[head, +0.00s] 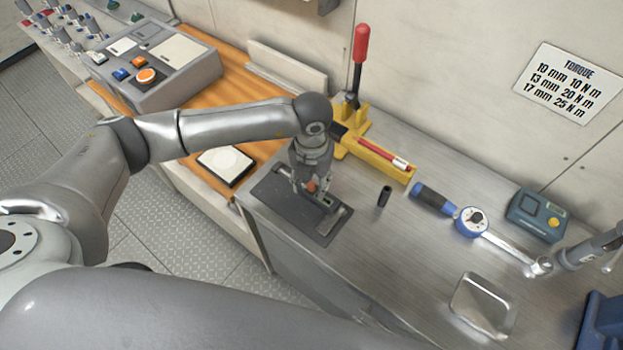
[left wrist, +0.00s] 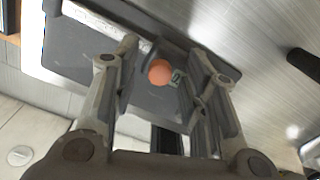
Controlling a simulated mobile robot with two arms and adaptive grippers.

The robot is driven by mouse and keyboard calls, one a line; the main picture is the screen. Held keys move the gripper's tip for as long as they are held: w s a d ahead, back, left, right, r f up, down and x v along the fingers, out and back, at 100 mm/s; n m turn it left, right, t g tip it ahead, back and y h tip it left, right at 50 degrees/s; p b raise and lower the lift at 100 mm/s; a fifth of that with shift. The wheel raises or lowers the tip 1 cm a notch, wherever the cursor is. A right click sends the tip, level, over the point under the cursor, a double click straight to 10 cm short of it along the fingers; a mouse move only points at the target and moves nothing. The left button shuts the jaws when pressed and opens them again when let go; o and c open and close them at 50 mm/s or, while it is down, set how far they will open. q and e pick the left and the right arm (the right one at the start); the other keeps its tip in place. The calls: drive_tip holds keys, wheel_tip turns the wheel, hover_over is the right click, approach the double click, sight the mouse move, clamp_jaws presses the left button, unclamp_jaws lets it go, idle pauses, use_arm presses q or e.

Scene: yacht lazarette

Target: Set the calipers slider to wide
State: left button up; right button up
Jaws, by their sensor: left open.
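The calipers (head: 334,221) lie on a dark grey mat (head: 274,196) at the bench's left end. Only a metal bar and a dark part show beside my gripper; the rest is hidden under it. An orange knob (head: 311,185) shows at the fingertips. My left gripper (head: 313,190) is above the mat, pointing down and open. In the left wrist view the knob (left wrist: 160,72) sits between the two open fingers, with a gap on each side, next to a small marked plate (left wrist: 177,77). A pale scaled bar (left wrist: 92,22) runs towards it.
A yellow fixture (head: 378,165) with a red-handled lever stands behind my left gripper. A small black cylinder (head: 384,196), torque wrench (head: 472,221), teal-grey box (head: 537,215) and metal tray (head: 484,305) are to the right. A control box (head: 160,75) stands at left.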

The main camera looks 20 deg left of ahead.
use_arm(q)
clamp_jaws()
drive_tip(key=a, duration=0.1)
drive_tip(key=w+a+b, duration=0.1)
drive_tip(key=a+b, duration=0.1)
drive_tip(key=shift+w+a, duration=0.25)
drive_tip(key=shift+a, duration=0.35)
drive_tip(key=shift+r, duration=0.1)
unclamp_jaws()
drive_tip(key=shift+d, duration=0.1)
